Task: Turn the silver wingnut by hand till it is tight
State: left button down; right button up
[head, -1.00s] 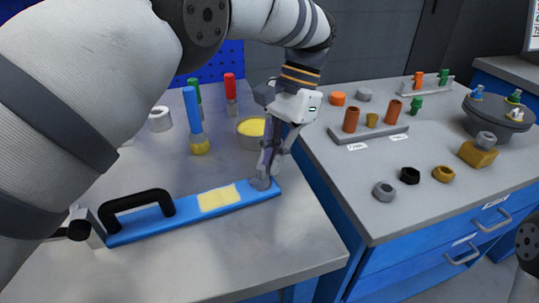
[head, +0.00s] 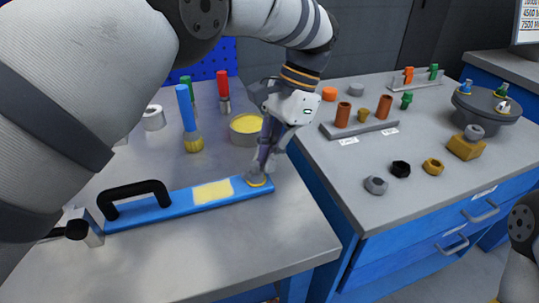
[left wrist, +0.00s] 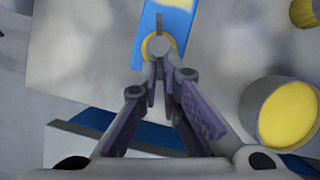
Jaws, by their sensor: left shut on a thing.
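The blue bar (head: 150,215) with a black handle (head: 135,197) and a pale yellow patch lies on the left grey table. At its right end is the silver wingnut, with a yellow ring (head: 260,184) around its base. In the left wrist view the wingnut (left wrist: 158,46) shows from above on the yellow ring, one wing pointing up the picture. My left gripper (head: 258,172) reaches down over it. Its fingertips (left wrist: 160,72) are close together, shut on the wingnut's nearer wing, which they mostly hide. My right gripper is out of view; only part of my right arm shows at the right edge.
A grey tin (head: 247,130) with yellow content stands just behind the bar's right end. A blue-handled brush (head: 188,115) and red and green tools stand further back. The right table holds several loose nuts and a peg rack (head: 358,126). A gap separates the tables.

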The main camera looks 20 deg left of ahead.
pick_arm(q)
jog(key=shift+a, duration=0.1)
dwell(0.7)
jog(key=c, duration=1.8)
grip_release()
jog(key=shift+v, duration=3.75)
jog(key=shift+s, duration=0.1)
